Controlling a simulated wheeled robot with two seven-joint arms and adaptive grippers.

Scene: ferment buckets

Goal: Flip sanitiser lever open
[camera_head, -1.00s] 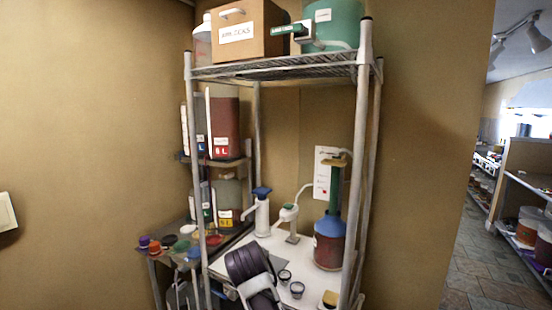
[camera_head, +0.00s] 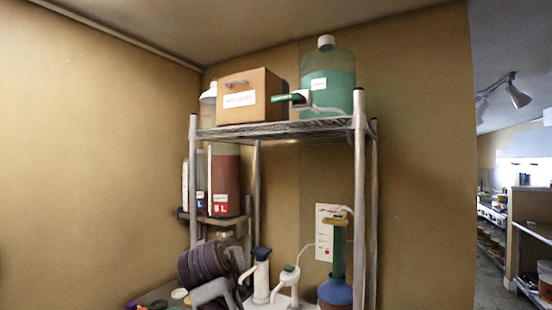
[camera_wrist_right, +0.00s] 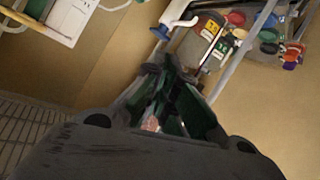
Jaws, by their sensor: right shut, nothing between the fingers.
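The green sanitiser lever (camera_head: 287,98) sticks out to the left from a white tap (camera_head: 302,98) in front of the large green-filled jug (camera_head: 328,84) on the top shelf. The jug has a white cap and label. My right gripper (camera_wrist_right: 167,68) shows in the right wrist view, with its dark fingers together and nothing between them. The lever is not recognisable in the right wrist view. My left gripper is in neither view.
A labelled brown box (camera_head: 249,96) and a white-capped bottle (camera_head: 208,106) stand left of the jug on the wire shelf (camera_head: 280,130). Posts (camera_head: 359,200) frame it. Pump bottles (camera_head: 261,275) and a blue-topped vessel (camera_head: 335,291) stand below. Wall space at left is clear.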

